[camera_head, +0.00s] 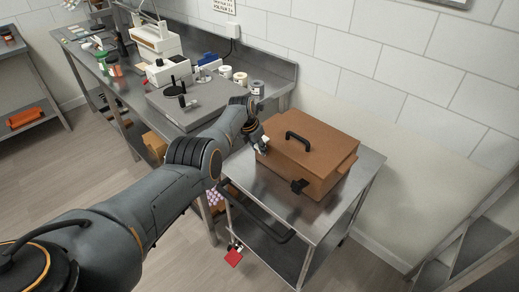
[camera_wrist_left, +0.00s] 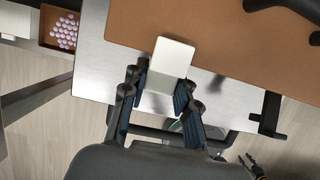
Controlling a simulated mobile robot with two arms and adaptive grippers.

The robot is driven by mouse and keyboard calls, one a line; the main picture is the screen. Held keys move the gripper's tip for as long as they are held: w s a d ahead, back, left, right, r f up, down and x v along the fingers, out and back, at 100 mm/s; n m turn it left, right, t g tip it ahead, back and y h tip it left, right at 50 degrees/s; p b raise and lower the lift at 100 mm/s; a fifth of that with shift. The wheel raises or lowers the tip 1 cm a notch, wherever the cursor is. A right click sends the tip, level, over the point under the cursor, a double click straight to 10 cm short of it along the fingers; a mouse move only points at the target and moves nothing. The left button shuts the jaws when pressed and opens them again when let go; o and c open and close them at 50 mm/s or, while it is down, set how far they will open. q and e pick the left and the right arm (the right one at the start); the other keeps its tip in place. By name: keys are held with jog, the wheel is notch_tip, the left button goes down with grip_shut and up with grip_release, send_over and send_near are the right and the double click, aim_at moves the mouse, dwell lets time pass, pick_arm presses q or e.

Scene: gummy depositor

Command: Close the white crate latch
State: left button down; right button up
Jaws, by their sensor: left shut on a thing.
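The brown crate (camera_head: 325,183) stands shut-lidded on the metal cart, with a black handle (camera_head: 298,139) on top. The white latch (camera_head: 263,145) is on the crate's left part. My left gripper (camera_head: 256,136) is at that latch, partly hidden by my wrist. In the left wrist view the white latch (camera_wrist_left: 173,56) is a bent plate, and my left gripper (camera_wrist_left: 160,86) is shut on it, a finger on each side. The latch sticks out past the crate's edge; whether it is fastened I cannot tell.
A black latch (camera_head: 299,186) is on the crate's front. The cart top (camera_head: 298,213) is bare in front. A workbench with a grey plate (camera_head: 203,99) and jars stands behind left. The wall is close behind the crate.

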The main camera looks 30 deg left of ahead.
pick_arm(q)
jog(key=shift+s+a+f, duration=0.1)
jog(key=c, duration=1)
grip_release()
jog(key=shift+r, duration=0.75)
jog(key=v, duration=1)
jog(key=shift+s+r, duration=0.15)
jog(key=shift+s, duration=0.15)
jog(key=shift+a, duration=0.15)
